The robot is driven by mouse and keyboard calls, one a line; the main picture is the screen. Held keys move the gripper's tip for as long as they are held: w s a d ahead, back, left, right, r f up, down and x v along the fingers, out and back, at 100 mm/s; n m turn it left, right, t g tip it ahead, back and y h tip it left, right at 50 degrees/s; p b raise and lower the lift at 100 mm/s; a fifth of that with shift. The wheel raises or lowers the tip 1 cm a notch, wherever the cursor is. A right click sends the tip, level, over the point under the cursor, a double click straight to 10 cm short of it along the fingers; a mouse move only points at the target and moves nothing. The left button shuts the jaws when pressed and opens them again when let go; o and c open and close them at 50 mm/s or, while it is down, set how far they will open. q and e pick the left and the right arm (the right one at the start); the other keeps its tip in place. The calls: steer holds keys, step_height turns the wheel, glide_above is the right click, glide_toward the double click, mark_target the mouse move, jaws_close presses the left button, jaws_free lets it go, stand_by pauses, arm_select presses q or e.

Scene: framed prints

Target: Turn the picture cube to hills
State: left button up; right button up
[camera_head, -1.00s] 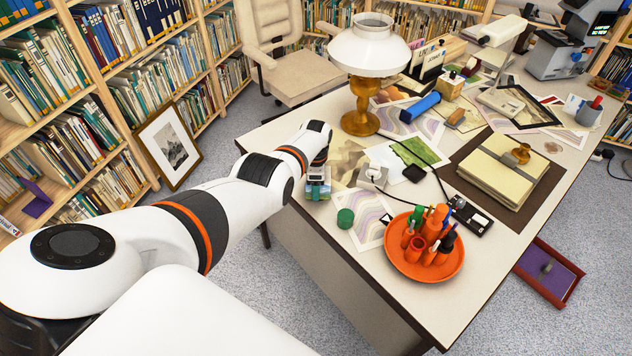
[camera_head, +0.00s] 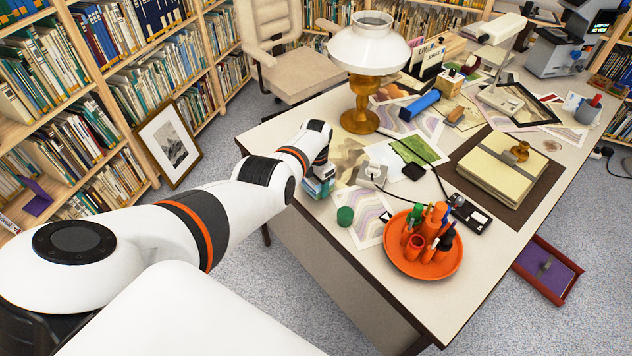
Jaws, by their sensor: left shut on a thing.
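My left arm reaches over the near left edge of the desk. My left gripper (camera_head: 321,172) points down there and is shut on a small block, the picture cube (camera_head: 319,188). The cube shows teal and pale sides and looks tilted. The gripper hides much of it, and I cannot tell which picture faces up or whether it touches the desk. My right gripper is not in view.
A green round tin (camera_head: 345,216) and an orange dish (camera_head: 425,262) with pen cups stand to the right. A brass lamp (camera_head: 362,110) stands behind.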

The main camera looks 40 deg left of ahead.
arm_select(q)
steer(key=shift+w+r, duration=0.1)
steer(key=shift+r, duration=0.05)
stand_by(0.3)
steer(key=o, duration=1)
step_height(320, 180, up, 6)
steer(key=p, duration=0.4)
step_height(320, 180, up, 6)
steer(key=shift+f+p, duration=0.1)
steer(key=shift+p, duration=0.25)
